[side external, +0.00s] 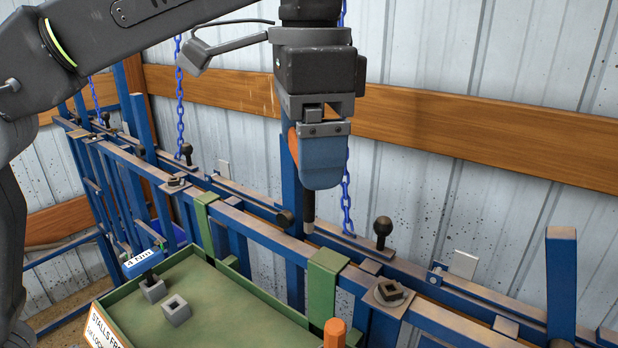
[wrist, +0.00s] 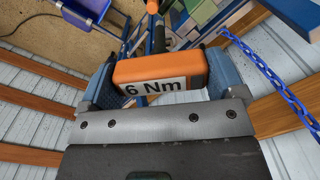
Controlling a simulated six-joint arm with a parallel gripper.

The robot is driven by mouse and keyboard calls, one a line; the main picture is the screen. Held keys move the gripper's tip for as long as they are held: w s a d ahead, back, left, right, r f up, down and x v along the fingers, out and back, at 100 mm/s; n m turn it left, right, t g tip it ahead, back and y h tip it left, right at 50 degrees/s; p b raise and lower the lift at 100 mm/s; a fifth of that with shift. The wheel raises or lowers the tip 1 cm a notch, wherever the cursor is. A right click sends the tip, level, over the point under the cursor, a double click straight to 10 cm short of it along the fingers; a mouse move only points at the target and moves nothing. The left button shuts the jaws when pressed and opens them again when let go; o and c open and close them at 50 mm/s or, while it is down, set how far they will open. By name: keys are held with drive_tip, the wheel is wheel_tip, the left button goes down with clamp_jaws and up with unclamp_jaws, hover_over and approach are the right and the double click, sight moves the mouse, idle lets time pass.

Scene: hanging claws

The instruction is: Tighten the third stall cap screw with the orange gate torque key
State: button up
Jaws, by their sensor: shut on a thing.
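My gripper (side external: 320,182) has blue fingers and is shut on the orange torque key (wrist: 162,75), whose handle reads "6 Nm" in the wrist view. In the side view an edge of its orange handle shows beside the finger, and its dark shaft points down with a pale tip. The tip appears above the blue rails, left of and apart from a square-headed cap screw (side external: 388,292) on the front rail at right. Another cap screw (side external: 175,182) sits farther left on that rail. I cannot tell which is the third stall's.
A green tray (side external: 262,302) holds two grey socket blocks (side external: 175,312) and a blue key labelled "4 Nm" (side external: 140,262). An orange-topped piece (side external: 335,332) stands at its near right. Black ball knobs (side external: 383,230), upright posts (side external: 561,280) and hanging blue chains (side external: 180,105) stand around the rails.

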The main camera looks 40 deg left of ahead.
drive_tip(key=w+a+n, duration=0.5)
drive_tip(key=w+a, duration=0.1)
drive_tip(key=a, duration=0.6)
drive_tip(key=w+a+n, duration=0.5)
drive_tip(key=w+a, duration=0.1)
drive_tip(key=a, duration=0.5)
drive_tip(key=s+a+f+n, duration=0.1)
drive_tip(key=a+n, duration=0.3)
drive_tip(key=a, duration=0.8)
drive_tip(key=s+a+f+n, duration=0.1)
drive_tip(key=a+f+n, duration=0.2)
drive_tip(key=a, duration=0.9)
drive_tip(key=shift+s+f+n, duration=0.4)
drive_tip(key=shift+n, duration=0.3)
drive_tip(key=shift+d, duration=0.1)
drive_tip(key=shift+f, duration=2.9)
drive_tip(key=shift+f, duration=0.35)
drive_tip(key=shift+f, duration=0.75)
